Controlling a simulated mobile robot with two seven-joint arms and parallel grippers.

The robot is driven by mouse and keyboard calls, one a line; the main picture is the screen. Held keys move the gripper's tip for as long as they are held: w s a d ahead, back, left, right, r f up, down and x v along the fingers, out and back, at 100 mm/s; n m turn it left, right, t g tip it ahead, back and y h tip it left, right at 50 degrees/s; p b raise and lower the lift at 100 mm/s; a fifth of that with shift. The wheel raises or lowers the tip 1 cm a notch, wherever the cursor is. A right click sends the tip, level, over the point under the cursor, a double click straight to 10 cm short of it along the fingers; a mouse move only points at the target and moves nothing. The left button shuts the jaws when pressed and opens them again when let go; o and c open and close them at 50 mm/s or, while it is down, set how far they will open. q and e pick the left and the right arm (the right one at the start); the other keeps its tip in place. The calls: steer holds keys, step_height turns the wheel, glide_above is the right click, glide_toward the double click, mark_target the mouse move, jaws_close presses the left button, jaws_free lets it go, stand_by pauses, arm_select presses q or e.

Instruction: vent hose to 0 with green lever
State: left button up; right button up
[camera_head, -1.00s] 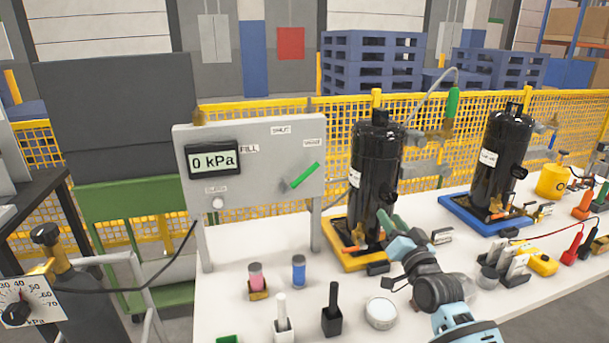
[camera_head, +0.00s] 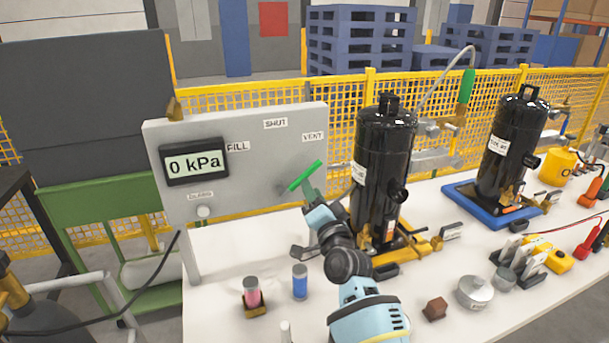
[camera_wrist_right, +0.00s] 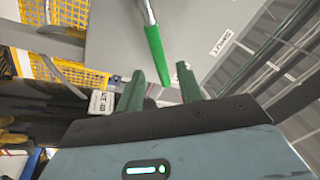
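The green lever (camera_head: 305,177) is on the grey panel (camera_head: 240,190), slanting up and right toward the VENT label (camera_head: 313,137). The display (camera_head: 194,163) reads 0 kPa. My right gripper (camera_head: 309,190) is just below the lever in the head view. In the right wrist view my right gripper (camera_wrist_right: 160,68) is open, and the green lever (camera_wrist_right: 156,52) shows in the gap between its fingertips. Whether a finger touches the lever I cannot tell. My left gripper is not in view.
The black compressor stands close right of my right arm on a yellow tray (camera_head: 415,245). A second compressor (camera_head: 510,150) stands on a blue tray further right. A pink vial (camera_head: 252,290) and a blue vial (camera_head: 299,283) stand below the panel.

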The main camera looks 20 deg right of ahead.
mark_target(305, 175)
steer(key=shift+x, duration=3.2)
jaws_close()
